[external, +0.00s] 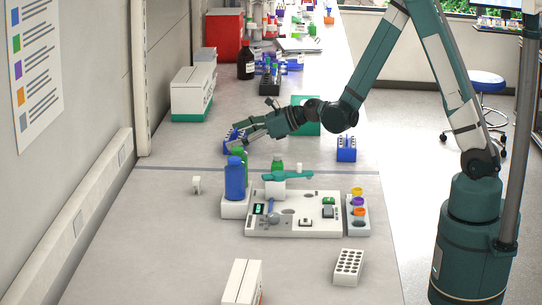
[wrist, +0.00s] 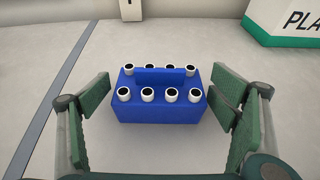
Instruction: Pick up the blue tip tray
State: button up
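The blue tip tray (wrist: 160,108) is a blue block with two rows of white-rimmed tips and a raised bar between the rows. It sits upright on the bench, centred in the wrist view. In the external view the tray (external: 231,134) is partly hidden by my gripper (external: 236,144). My gripper (wrist: 160,85) is open, with one green finger at the left of the tray and one at the right. Gaps show between the fingers and the tray, and nothing is held.
A similar blue rack (external: 346,155) stands to the right. A blue bottle (external: 235,179) and green-capped bottles (external: 277,163) stand in front, beside a white instrument station (external: 293,222). A white box (external: 193,92) stands behind left. Bench around the tray is clear.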

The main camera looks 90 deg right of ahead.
aim_at(235, 130)
jog(key=c, duration=1)
jog(key=shift+r, duration=0.1)
jog(key=shift+r+p, duration=1.15)
jog(key=shift+r, duration=3.8)
